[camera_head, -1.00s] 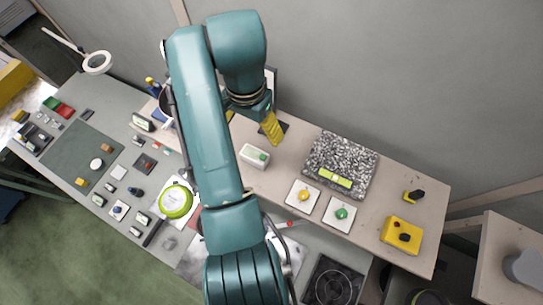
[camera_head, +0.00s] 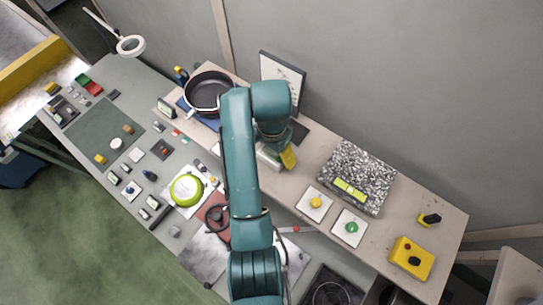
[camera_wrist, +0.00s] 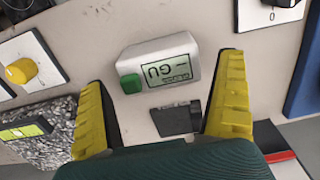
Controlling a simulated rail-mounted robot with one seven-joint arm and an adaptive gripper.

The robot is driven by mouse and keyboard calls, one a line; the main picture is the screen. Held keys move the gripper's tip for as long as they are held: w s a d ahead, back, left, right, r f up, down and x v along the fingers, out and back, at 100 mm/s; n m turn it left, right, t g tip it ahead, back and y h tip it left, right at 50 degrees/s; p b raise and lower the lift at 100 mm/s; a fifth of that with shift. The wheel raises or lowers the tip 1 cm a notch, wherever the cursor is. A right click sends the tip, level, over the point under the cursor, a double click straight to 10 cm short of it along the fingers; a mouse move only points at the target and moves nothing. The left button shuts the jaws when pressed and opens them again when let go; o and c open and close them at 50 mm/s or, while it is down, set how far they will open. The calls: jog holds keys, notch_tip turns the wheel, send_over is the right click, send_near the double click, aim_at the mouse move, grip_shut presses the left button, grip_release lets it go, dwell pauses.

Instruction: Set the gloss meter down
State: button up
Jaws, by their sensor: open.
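The gloss meter (camera_wrist: 160,65) is a pale box with a "GU" display and a green button. In the wrist view it lies on the bench with its display up. My gripper (camera_wrist: 165,72) is open, with its yellow fingers apart at either side of the view and the meter beyond and between them. Nothing is held. In the head view my gripper (camera_head: 288,157) is low over the bench, and the meter (camera_head: 267,158) is mostly hidden behind it. Whether the fingers touch the meter cannot be told.
A dark pad (camera_wrist: 177,118) lies close by the meter. A speckled slab (camera_head: 357,171) with a yellow-green level stands to the right, near yellow (camera_head: 315,203) and green (camera_head: 351,228) knobs on white plates. A black pan (camera_head: 209,90) stands to the left.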

aim_at(271, 155)
jog(key=shift+f+p, duration=0.4)
jog(key=shift+f, duration=1.15)
jog(key=c, duration=1)
jog(key=shift+r, duration=0.1)
jog(key=shift+c, duration=0.2)
